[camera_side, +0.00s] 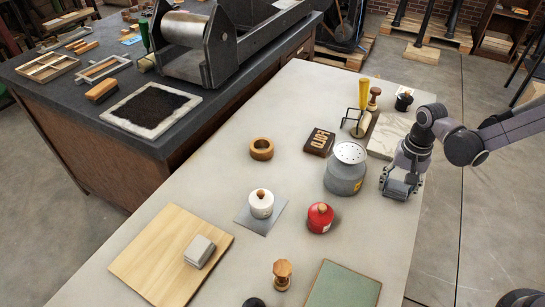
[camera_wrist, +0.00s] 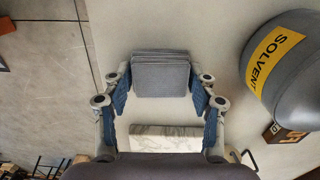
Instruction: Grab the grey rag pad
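The grey rag pad (camera_wrist: 160,78), a folded layered block, lies on the pale table in the wrist view, between the tips of my gripper (camera_wrist: 160,92). The blue-lined fingers stand spread on its left and right, with what looks like a narrow gap on each side. In the side view my gripper (camera_side: 399,187) points down close to the table's right edge, beside the solvent can.
The grey solvent can (camera_side: 345,172) stands just left of my gripper, and also shows in the wrist view (camera_wrist: 292,80). A marble slab (camera_side: 388,136) lies behind.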

